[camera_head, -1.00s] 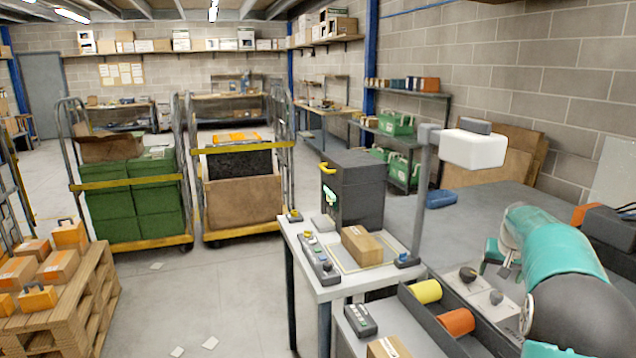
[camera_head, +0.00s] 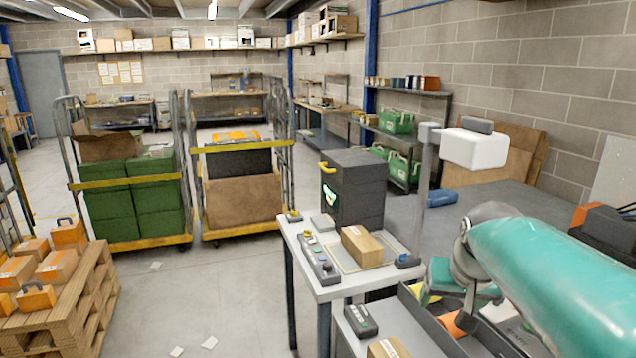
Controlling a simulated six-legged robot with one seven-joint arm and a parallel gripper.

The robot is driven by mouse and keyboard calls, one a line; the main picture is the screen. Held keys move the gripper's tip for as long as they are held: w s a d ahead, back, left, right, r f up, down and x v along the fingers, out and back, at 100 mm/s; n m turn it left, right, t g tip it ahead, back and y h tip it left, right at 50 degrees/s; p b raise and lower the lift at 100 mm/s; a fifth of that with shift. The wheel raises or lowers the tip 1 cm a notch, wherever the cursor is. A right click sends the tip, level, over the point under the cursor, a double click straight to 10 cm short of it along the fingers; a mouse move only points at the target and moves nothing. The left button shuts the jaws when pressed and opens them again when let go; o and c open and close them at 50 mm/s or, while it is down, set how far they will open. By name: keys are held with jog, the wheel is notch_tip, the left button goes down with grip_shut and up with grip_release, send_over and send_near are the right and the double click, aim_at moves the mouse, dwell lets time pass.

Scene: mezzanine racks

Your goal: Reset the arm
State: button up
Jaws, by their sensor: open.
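My teal arm reaches in from the right edge of the view. My gripper (camera_head: 450,292) hangs at its end over the dark tray (camera_head: 416,309) on the grey bench. It is open, and I see nothing held in it. Whether the gripper touches either roll is not clear.
A small table (camera_head: 300,262) left of the tray carries a cardboard box (camera_head: 361,246), a control box (camera_head: 320,258) and a lamp-like post (camera_head: 424,190). Open floor lies left, before two roll cages.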

jog(key=s+a+f+n, duration=0.1)
jog(key=s+a+f, duration=0.2)
jog(key=s, duration=0.5)
jog(key=s+a+f+n, duration=0.1)
jog(key=s+a, duration=0.3)
jog(key=s, duration=0.4)
jog(key=shift+s+a+f+y, duration=0.3)
jog(key=shift+f+y, duration=0.1)
jog(key=shift+f, duration=0.5)
